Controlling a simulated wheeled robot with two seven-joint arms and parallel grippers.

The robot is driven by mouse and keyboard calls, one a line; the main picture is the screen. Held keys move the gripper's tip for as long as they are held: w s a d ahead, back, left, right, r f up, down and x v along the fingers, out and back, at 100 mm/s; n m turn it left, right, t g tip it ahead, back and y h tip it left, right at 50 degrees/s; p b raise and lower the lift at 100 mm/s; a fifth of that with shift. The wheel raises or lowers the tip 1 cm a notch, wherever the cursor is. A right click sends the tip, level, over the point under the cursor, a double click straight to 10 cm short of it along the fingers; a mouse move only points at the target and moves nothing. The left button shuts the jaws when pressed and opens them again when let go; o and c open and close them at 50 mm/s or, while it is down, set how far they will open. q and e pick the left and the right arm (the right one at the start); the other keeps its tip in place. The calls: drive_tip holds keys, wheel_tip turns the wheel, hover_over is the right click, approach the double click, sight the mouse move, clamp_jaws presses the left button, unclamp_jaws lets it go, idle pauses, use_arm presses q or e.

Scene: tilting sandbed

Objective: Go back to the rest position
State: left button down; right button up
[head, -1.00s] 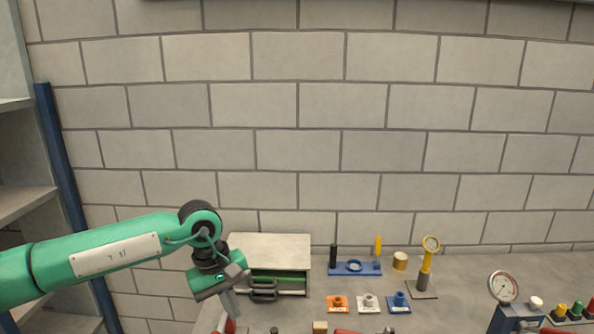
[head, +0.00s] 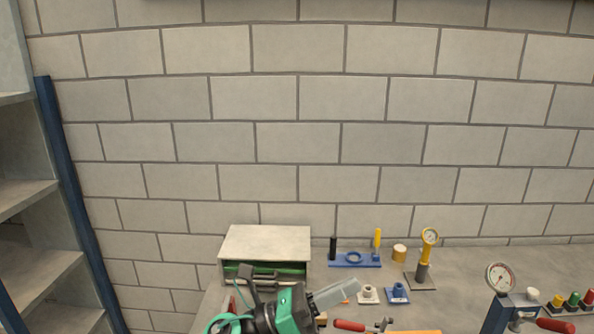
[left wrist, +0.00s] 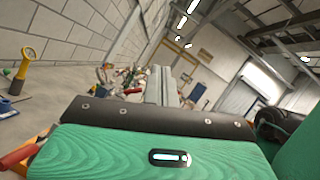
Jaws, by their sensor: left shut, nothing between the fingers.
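My left gripper (head: 338,294) is at the bottom middle of the head view, in front of the drawer box and over the near part of the bench. Its grey fingers are together and empty, pointing right and slightly up. In the left wrist view the closed fingers (left wrist: 162,86) stand up above the green gripper body. My right gripper is not in view.
A drawer box (head: 266,243) stands behind the arm on the grey bench. A blue holder (head: 355,260), coloured blocks, a yellow ring gauge (head: 430,237) and a dial gauge (head: 500,279) stand to its right. Shelves (head: 30,200) are at left.

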use_arm(q)
drive_tip(key=w+a+f+n+t+y, duration=0.35)
drive_tip(key=a+n+t+y, duration=0.3)
drive_tip(key=n, duration=0.65)
drive_tip(key=w+a+f+n+t+y, duration=0.2)
drive_tip(key=a+f+n+t+y, duration=0.35)
drive_tip(key=n, duration=0.75)
drive_tip(key=s+a+f+n+g+y, duration=0.3)
drive_tip(key=s+a+f+n+y, duration=0.2)
drive_tip(key=a+f+n+y, duration=0.7)
drive_tip(key=s+a+f+n+g+h, duration=0.1)
drive_tip(key=s+a+f+n+g, duration=0.15)
drive_tip(key=s+f, duration=0.35)
drive_tip(key=s+a+f+n+g, duration=0.15)
drive_tip(key=s+f+g, duration=0.25)
drive_tip(key=s, duration=0.4)
drive_tip(key=s+a+f+n+g+h, duration=0.1)
drive_tip(key=s+a+f+n+g, duration=0.15)
drive_tip(key=s+f+g, duration=0.35)
wheel_tip(320, 180, down, 30)
drive_tip(key=s+t, duration=0.1)
drive_tip(key=s, duration=0.1)
drive_tip(key=s+a+f+g, duration=0.1)
drive_tip(key=s+a+f, duration=0.1)
drive_tip(key=s+f, duration=1.7)
drive_tip(key=shift+a+f, duration=0.25)
drive_tip(key=shift+a, duration=0.1)
